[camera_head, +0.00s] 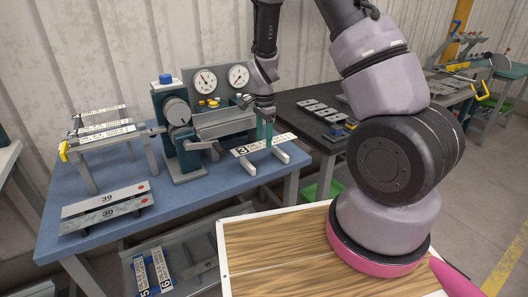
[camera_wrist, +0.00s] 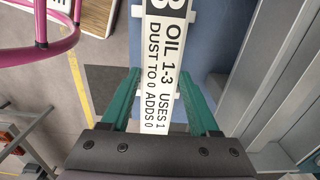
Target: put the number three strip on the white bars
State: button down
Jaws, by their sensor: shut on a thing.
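The number three strip (camera_head: 258,145), white with a black 3 block at its left end, lies level at the front right of the blue table. In the wrist view the strip (camera_wrist: 168,55) reads "OIL 1-3" and runs between the teal fingers. My gripper (camera_head: 265,136) points down from above and is shut on the strip near its middle. The white bars (camera_head: 280,154) stick out toward the front under the strip, one near each end; the left one (camera_head: 247,167) shows too. I cannot tell whether the strip touches them.
The grey bending machine (camera_head: 185,130) with two dials stands behind and left. A rack (camera_head: 105,138) holds more strips at the left. Plates 39 and 30 (camera_head: 105,207) lie at the front left. A wooden-topped surface (camera_head: 275,250) stands close in front. A dark table (camera_head: 315,112) is at the right.

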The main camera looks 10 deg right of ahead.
jog(key=shift+d+f, duration=0.1)
jog(key=shift+f, duration=2.4)
jog(key=shift+f, duration=0.1)
jog(key=shift+c, duration=0.6)
grip_release()
jog(key=s+d+r+n+t+y, duration=0.1)
jog(key=s+r, duration=0.2)
jog(key=r, duration=0.7)
jog(key=s+d+r+n+t, duration=0.1)
jog(key=s+r+n, duration=0.1)
jog(key=r, duration=0.9)
jog(key=s+d+r+n+t+y, duration=0.1)
jog(key=s+r, duration=0.2)
jog(key=r, duration=0.7)
jog(key=s+d+r+n+t, duration=0.1)
jog(key=s+r+n+t, duration=0.1)
jog(key=s+r, duration=0.3)
jog(key=s+d+r+n+t, duration=0.2)
jog(key=s+r+n, duration=0.2)
jog(key=s, duration=0.5)
jog(key=shift+v, duration=0.85)
